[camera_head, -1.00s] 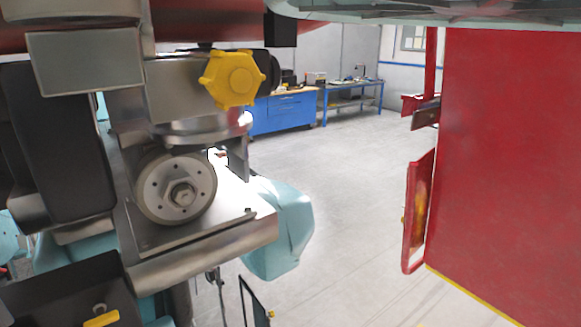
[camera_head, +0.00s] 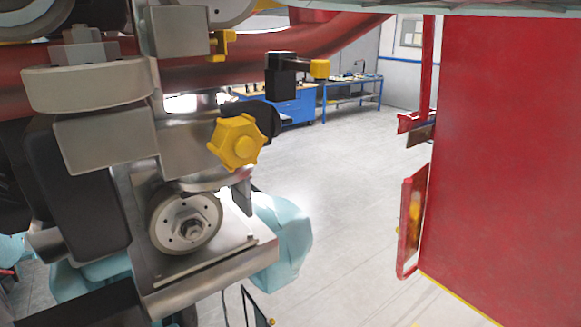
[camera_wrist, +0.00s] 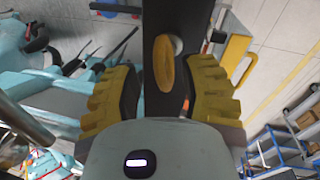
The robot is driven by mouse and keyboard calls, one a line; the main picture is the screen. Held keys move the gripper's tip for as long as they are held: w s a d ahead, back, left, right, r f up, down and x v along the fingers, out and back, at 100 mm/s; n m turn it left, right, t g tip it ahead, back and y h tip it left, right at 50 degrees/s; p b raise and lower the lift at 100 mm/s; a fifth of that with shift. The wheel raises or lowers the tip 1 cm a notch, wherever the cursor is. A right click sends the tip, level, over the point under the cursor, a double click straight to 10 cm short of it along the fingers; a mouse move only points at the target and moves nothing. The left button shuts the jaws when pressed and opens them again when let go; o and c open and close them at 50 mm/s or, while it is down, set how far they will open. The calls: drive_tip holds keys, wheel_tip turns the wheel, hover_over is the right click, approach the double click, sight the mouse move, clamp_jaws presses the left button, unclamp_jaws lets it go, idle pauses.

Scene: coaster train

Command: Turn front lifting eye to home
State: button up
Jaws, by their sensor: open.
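In the wrist view my gripper (camera_wrist: 163,92) has its two yellow ridged fingers apart. A dark upright bar (camera_wrist: 163,20) with a yellow-orange oval piece (camera_wrist: 166,65) shows between them. I cannot tell whether either finger touches it. A yellow loop-shaped handle (camera_wrist: 240,62) is just right of the right finger. I cannot tell which part is the front lifting eye. In the head view a yellow lobed knob (camera_head: 236,141) sits on grey metalwork, and a black block (camera_head: 282,76) carries a small yellow knob (camera_head: 320,68). I cannot make out my gripper there.
Grey metalwork with a round wheel-like part (camera_head: 185,222) fills the left of the head view. A red panel (camera_head: 505,150) stands at the right. Open floor (camera_head: 350,190) lies between. A blue workbench (camera_head: 352,85) stands far back.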

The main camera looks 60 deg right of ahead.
drive_tip(key=shift+f, duration=0.15)
clamp_jaws()
idle(0.4)
